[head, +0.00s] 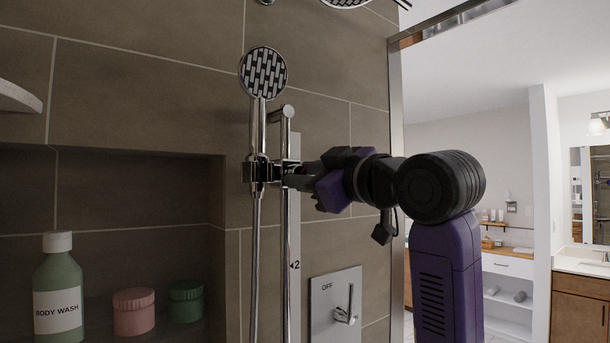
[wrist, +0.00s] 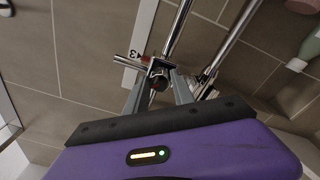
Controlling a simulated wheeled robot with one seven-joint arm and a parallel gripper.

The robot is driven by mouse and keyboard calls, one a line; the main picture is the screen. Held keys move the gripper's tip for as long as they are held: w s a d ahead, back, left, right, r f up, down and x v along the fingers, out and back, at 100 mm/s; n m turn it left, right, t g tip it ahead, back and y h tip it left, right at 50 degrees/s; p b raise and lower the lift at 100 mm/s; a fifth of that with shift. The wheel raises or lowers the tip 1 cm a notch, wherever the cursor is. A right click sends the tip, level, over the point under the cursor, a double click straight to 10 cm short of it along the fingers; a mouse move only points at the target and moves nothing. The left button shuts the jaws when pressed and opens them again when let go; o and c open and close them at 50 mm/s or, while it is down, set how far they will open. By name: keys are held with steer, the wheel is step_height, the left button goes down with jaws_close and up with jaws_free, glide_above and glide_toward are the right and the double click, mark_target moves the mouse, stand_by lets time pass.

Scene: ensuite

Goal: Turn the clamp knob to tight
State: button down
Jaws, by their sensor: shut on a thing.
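The chrome and black clamp (head: 256,172) sits on the vertical slide bar (head: 286,225) and holds the hand shower (head: 263,73) upright. My gripper (head: 296,173) reaches in from the right, level with the clamp, with its fingers at the clamp's right side. In the wrist view, my gripper (wrist: 160,77) has its two grey fingers closed on the small dark clamp knob (wrist: 159,83), one on each side. In the head view the knob is hidden by the fingers. No tight or loose marking on the knob can be read.
A scale strip (head: 295,250) with a 2 mark runs behind the bar. The shower control plate (head: 336,308) with a lever is below my arm. A wall niche at left holds a body wash bottle (head: 58,290), a pink jar (head: 133,312) and a green jar (head: 186,301).

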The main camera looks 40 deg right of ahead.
stand_by(0.3)
steer(key=c, duration=1.1)
jaws_free()
steer(key=s, duration=0.2)
steer(key=s+b, duration=0.1)
steer(key=s, duration=0.2)
steer(key=s+b, duration=0.1)
steer(key=s, duration=0.1)
steer(key=shift+s+d+f, duration=0.15)
steer(key=shift+s+f, duration=0.15)
steer(key=shift+s, duration=0.1)
